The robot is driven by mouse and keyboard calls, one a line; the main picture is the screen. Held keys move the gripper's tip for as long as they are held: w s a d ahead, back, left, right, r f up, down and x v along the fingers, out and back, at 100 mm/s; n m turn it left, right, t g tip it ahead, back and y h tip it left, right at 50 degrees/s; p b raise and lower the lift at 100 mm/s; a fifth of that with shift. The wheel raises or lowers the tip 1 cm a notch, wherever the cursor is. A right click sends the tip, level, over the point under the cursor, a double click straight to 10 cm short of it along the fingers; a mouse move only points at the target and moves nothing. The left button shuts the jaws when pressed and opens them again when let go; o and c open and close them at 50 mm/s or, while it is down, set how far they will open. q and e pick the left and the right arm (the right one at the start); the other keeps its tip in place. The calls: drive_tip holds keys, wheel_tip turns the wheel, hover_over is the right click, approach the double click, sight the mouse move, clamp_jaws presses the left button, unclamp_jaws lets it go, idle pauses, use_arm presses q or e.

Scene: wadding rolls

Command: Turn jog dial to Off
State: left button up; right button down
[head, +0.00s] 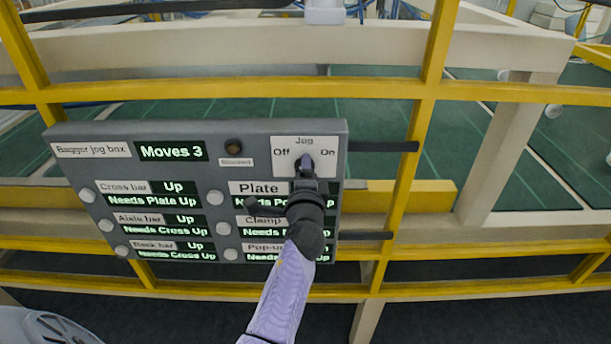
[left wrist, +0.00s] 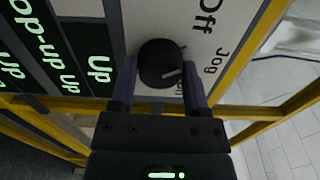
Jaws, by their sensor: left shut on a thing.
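The grey jog box (head: 200,135) carries a white plate (head: 283,145) marked Jog, with Off at left and On at right. The black jog dial (left wrist: 160,58) sits on this plate and shows clearly in the left wrist view. A pale mark on its face lies toward the side of the On label, which is partly hidden. My left gripper (head: 306,162) is shut on the dial, with one finger on each side of it. In the head view the gripper hides most of the dial. My right gripper is not in view.
The box display (head: 171,151) reads Moves 3. A dark lamp (head: 233,146) marked Blocked and several round buttons, such as the Plate one (head: 215,198), are left of my arm. Yellow rails (head: 500,92) stand behind the box.

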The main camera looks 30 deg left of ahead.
use_arm(q)
drive_tip(key=shift+n, duration=0.3)
idle(0.4)
drive_tip(key=o, duration=1.3)
